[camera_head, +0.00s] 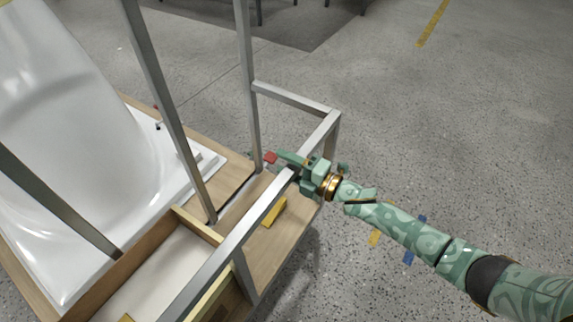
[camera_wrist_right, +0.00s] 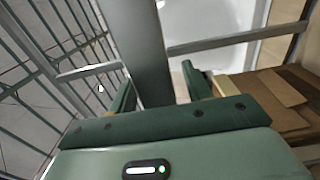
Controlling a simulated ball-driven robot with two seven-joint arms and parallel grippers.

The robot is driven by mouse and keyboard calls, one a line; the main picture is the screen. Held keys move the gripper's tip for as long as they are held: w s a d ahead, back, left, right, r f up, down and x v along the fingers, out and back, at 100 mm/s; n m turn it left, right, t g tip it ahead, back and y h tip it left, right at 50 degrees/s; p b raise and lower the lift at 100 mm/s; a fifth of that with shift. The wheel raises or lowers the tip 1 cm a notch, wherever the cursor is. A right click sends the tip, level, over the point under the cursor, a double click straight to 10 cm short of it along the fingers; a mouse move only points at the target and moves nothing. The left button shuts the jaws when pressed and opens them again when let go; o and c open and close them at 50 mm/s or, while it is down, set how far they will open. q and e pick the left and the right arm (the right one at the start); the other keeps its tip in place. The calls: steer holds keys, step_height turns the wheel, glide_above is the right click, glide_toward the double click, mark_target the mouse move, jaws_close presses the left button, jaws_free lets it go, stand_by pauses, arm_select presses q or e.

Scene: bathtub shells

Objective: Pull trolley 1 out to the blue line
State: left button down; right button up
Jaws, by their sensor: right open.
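The trolley (camera_head: 265,222) has a grey metal frame and a wooden deck bearing a white bathtub shell (camera_head: 75,110); I see no number on it. My right gripper (camera_head: 290,163) is at the trolley's near-end metal rail (camera_head: 225,248). In the right wrist view the open fingers (camera_wrist_right: 157,88) stand on either side of a grey metal bar (camera_wrist_right: 143,40); I cannot tell whether they touch it. A blue floor mark (camera_head: 409,257) shows on the right, partly hidden by my right arm. My left gripper is out of view.
A yellow floor mark (camera_head: 375,237) lies beside the blue one. A small yellow block (camera_head: 273,212) and wooden boxes (camera_head: 190,226) sit on the deck. Open grey floor (camera_head: 470,130) lies to the right. A yellow line (camera_head: 432,22) runs farther back.

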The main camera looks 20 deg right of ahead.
jaws_close()
steer(key=shift+s, duration=0.1)
